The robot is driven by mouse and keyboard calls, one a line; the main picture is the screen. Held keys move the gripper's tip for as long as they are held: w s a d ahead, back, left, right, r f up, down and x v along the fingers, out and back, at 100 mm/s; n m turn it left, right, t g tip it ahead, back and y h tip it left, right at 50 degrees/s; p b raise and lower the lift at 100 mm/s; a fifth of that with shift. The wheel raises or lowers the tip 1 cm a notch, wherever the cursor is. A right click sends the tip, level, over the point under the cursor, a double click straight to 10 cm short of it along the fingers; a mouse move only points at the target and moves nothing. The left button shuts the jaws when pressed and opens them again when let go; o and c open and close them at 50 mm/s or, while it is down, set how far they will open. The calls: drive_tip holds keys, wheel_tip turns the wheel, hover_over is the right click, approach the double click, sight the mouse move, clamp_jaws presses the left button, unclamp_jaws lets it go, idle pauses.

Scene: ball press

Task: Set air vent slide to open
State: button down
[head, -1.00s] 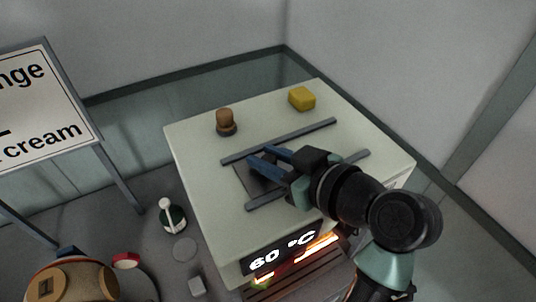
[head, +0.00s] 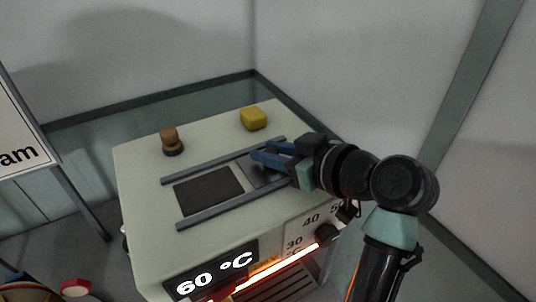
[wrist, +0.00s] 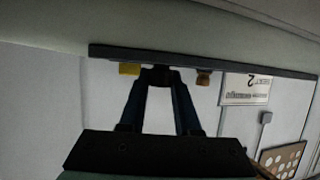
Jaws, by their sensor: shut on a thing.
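The air vent is on top of the pale box, with a dark opening (head: 208,191) showing between two grey rails (head: 225,166). The grey slide plate (head: 257,176) lies to the right of the opening, partly hidden by my gripper. My gripper (head: 256,158) reaches in from the right, with its blue fingers low over the plate. In the wrist view, the fingers close on a small dark knob (wrist: 160,76), whose shape is hard to make out.
A brown knob (head: 171,141) and a yellow block (head: 253,118) stand on the box top behind the rails. The box front has a lit "60 °C" display (head: 215,273), a dial (head: 327,234) and a glowing orange strip (head: 278,265). A sign (head: 22,135) stands at left.

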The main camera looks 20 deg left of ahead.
drive_tip(key=shift+w+d+r, duration=0.1)
drive_tip(key=shift+w, duration=0.05)
drive_tip(key=c, duration=1)
unclamp_jaws()
drive_tip(key=o, duration=0.4)
drive_tip(key=shift+w, duration=0.2)
drive_tip(key=shift+s, duration=0.1)
drive_tip(key=shift+s+d, duration=0.1)
drive_tip(key=shift+s, duration=0.05)
drive_tip(key=b+v, duration=0.3)
drive_tip(key=v, duration=0.9)
drive_tip(key=shift+d+b, duration=0.25)
drive_tip(key=shift+b, duration=0.1)
drive_tip(key=shift+s, duration=0.1)
